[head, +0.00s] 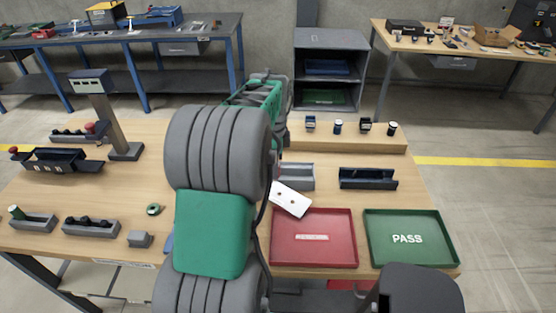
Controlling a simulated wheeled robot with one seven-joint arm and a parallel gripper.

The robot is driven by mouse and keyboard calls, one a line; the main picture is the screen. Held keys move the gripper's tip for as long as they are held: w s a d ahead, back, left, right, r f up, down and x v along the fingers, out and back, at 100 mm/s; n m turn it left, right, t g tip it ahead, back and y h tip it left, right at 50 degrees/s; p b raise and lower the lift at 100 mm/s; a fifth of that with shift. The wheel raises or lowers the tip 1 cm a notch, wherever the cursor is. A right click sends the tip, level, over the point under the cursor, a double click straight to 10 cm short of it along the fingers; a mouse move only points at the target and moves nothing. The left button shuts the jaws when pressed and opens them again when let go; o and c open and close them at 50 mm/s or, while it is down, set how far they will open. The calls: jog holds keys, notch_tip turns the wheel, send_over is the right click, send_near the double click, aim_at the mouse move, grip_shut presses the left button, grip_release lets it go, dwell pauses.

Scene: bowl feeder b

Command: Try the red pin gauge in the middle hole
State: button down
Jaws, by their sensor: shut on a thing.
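A white plate (291,198) with small dark dots, probably holes, shows just right of my arm, above the red tray. It lies at an angle, and my arm may hide part of it. I cannot tell which dot is the middle hole or what the plate rests on. No red pin gauge shows. My gripper is not visible; my green and grey arm fills the centre and covers that part of the bench.
A red tray (314,262) and a green PASS tray (440,261) stand front right. Grey (298,184) and black (368,185) holders sit behind them. Left are pin racks (91,233), a green ring (153,210), a grey block (140,240) and a post display (94,87).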

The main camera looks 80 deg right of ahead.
jog(key=shift+s+d+m, duration=0.2)
jog(key=shift+s+m, duration=0.3)
jog(key=shift+s, duration=0.35)
jog(key=shift+w, duration=0.1)
jog(key=shift+w+f, duration=0.1)
jog(key=shift+f, duration=0.05)
jog(key=shift+f+b, duration=1.6)
jog(key=shift+f, duration=1)
jog(key=shift+f, duration=0.4)
jog(key=shift+w+a+r+n, duration=0.1)
jog(key=shift+w+r+n, duration=0.1)
jog(key=shift+n, duration=0.1)
